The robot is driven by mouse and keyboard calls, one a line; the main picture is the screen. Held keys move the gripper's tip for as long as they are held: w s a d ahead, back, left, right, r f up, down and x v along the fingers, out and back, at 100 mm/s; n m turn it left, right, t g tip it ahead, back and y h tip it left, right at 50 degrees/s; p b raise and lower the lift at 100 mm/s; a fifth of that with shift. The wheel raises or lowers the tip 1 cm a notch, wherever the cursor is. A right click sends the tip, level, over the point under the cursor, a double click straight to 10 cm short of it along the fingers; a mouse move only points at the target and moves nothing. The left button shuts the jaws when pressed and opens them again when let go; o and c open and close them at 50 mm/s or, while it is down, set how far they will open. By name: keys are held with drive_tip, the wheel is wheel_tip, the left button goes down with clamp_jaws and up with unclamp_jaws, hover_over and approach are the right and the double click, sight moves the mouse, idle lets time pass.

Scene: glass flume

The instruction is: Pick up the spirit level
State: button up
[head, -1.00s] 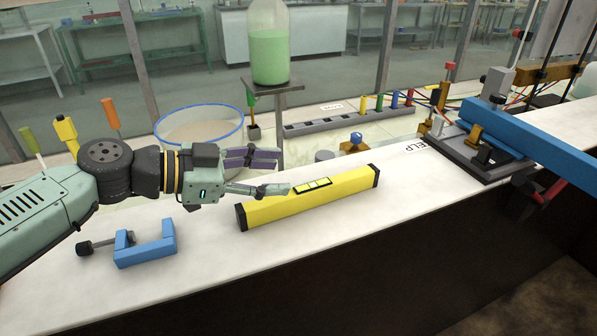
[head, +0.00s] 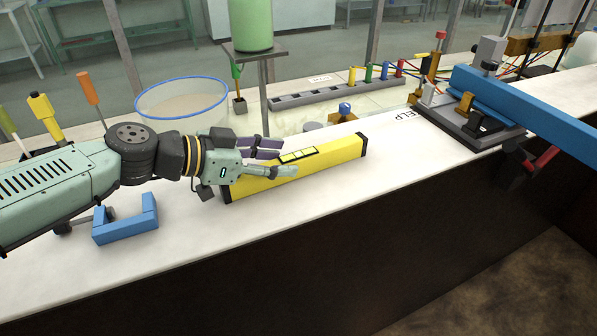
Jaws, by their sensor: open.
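The yellow spirit level (head: 325,165) with black end caps lies on the white countertop, slanting from lower left to upper right. Its pale vial window (head: 298,155) is on the top face, near the middle. My gripper (head: 285,158) is open at the level's left half. One finger shows in front of the near long side, and the other shows at the far side, so the fingers appear to straddle it. I cannot tell whether either finger touches it. My gripper hides part of the level's left half.
A blue clamp (head: 127,228) lies left of the level, under my arm. A blue-rimmed basin (head: 182,105) and a grey rack (head: 340,93) with coloured plugs stand behind. A blue beam on a black base (head: 485,140) stands right. The counter's front is clear.

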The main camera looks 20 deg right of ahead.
drive_tip(key=shift+w+d+f, duration=0.1)
drive_tip(key=shift+d+f, duration=0.25)
drive_tip(key=shift+d, duration=0.1)
drive_tip(key=shift+d+r, duration=0.1)
drive_tip(key=shift+d, duration=0.05)
drive_tip(key=shift+c, duration=0.4)
clamp_jaws()
